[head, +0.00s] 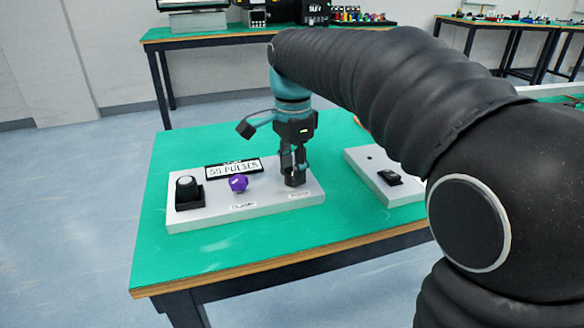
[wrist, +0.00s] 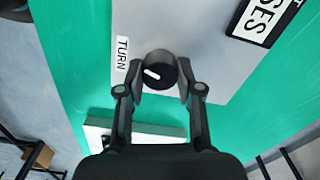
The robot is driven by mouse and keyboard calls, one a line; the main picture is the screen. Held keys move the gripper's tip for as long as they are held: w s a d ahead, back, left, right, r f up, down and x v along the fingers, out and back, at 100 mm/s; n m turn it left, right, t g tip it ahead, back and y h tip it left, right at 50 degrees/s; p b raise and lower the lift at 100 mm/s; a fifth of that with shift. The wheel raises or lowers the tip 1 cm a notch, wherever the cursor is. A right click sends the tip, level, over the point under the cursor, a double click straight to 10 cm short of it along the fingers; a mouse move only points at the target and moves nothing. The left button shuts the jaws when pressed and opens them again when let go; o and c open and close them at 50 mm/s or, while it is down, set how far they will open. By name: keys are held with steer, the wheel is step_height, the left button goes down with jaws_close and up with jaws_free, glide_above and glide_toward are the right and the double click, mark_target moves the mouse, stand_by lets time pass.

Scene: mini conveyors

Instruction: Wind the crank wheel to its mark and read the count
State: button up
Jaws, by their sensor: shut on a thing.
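In the wrist view a round black knob (wrist: 158,68) with a white pointer line, apparently the crank wheel, sits on the grey panel (wrist: 205,30) beside a label reading TURN (wrist: 121,55). The pointer slants toward the label side. My gripper (wrist: 161,86) is shut on the knob, one finger on each side. In the head view my gripper (head: 294,182) points down at the panel's right end and mostly hides the knob. A count display (head: 233,169) stands at the panel's back edge. It seems to read "55 PULSES", but the digits are too small to be sure.
On the same panel are a purple knob (head: 238,183) and a black-based round button or knob (head: 188,190) at the left. A second grey panel (head: 362,163) with a black switch (head: 390,177) lies to the right. The green table's (head: 175,270) front is clear.

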steer(key=shift+s+f, duration=0.1)
steer(key=shift+f, duration=0.05)
steer(key=o, duration=1.2)
steer(key=shift+c, duration=0.2)
step_height(320, 180, up, 12)
steer(key=s+d+f+n+t, duration=0.2)
steer(key=s+d+f+n, duration=0.3)
steer(key=s+d+f, duration=0.2)
steer(key=s+d+f+n+t, duration=0.3)
steer(key=s+d+f+n, duration=0.3)
steer(key=s+f, duration=0.6)
steer(key=shift+s+d+f+n+t, duration=0.3)
steer(key=shift+s+d, duration=0.4)
steer(key=shift+s, duration=0.2)
